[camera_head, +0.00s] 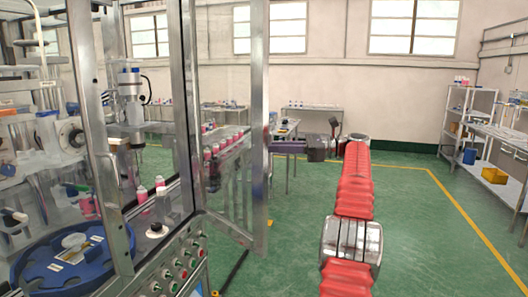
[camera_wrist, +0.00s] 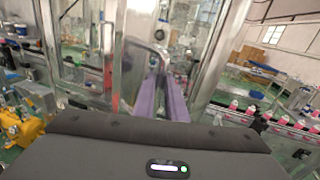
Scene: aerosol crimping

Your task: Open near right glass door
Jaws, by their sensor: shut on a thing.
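The near right glass door (camera_head: 258,115) of the machine is a clear pane in a metal frame. In the head view it stands swung out from the cabinet, partly open. My gripper (camera_head: 274,147), with purple fingers, reaches to the outer edge of this door from the right. In the wrist view my gripper (camera_wrist: 157,78) is closed around what looks like a grey metal door handle (camera_wrist: 148,52). The exact contact is small and partly hidden by the fingers.
The machine cabinet has a blue round table (camera_head: 30,262) inside and a button panel (camera_head: 180,268) at its front. A conveyor with pink-white cans (camera_head: 225,145) runs behind the door. Green floor (camera_head: 420,230) is free at right; shelves (camera_head: 480,110) stand beyond.

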